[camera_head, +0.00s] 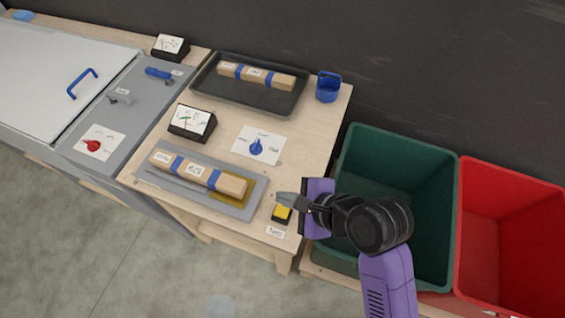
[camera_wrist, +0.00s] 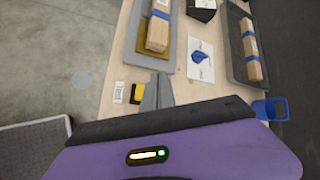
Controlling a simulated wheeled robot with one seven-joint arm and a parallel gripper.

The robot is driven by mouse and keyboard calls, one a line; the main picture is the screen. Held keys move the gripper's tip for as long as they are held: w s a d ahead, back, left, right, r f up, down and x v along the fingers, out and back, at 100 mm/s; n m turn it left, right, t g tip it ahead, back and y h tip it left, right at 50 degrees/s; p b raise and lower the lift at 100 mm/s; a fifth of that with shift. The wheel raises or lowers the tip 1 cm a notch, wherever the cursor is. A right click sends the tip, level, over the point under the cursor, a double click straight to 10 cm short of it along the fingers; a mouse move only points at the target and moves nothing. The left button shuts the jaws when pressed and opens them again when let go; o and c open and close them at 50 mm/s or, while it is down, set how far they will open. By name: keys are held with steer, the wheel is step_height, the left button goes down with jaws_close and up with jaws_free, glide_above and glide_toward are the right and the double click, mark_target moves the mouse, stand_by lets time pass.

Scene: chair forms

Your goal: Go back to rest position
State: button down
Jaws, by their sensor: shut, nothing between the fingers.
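My gripper (camera_head: 284,197) is at the right front corner of the wooden table (camera_head: 312,128), in the head view. Its fingers are shut with nothing between them. They are just above or beside a small yellow and black button box (camera_head: 282,213); whether they touch it, I cannot tell. In the wrist view the shut fingers (camera_wrist: 157,92) point over the table, with the yellow button box (camera_wrist: 137,93) just left of them. My purple arm reaches in from the lower right of the head view and hides part of the green bin.
A green bin (camera_head: 437,185) and a red bin (camera_head: 520,177) stand right of the table. A grey plate (camera_head: 240,208) and a dark tray (camera_head: 280,102) each bear a blue-banded wooden block. Floor is open in front.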

steer(key=shift+w+r+n, duration=0.1)
steer(key=shift+w+n, duration=0.1)
steer(key=shift+n, duration=0.1)
steer(key=w+d+r+n+t+h, duration=0.2)
steer(key=w+d+r+n+t, duration=0.2)
steer(key=d+r+n+t, duration=0.25)
steer(key=s+d+n+t+h+b, duration=0.3)
steer(key=s+d+n+t, duration=0.15)
steer(key=s+d, duration=0.4)
steer(key=s+d+f+n+g+h+b, duration=0.1)
steer(key=s+d+f+n+b, duration=0.1)
steer(key=s, duration=0.8)
steer(key=s+d+f+n+h+b, duration=0.1)
steer(key=s+d+f+n, duration=0.1)
steer(key=s, duration=0.8)
steer(key=shift+s+d+f+n+g+b, duration=0.15)
steer(key=shift+d+f+n+g+b, duration=0.05)
steer(key=shift+d+n+g+b, duration=0.25)
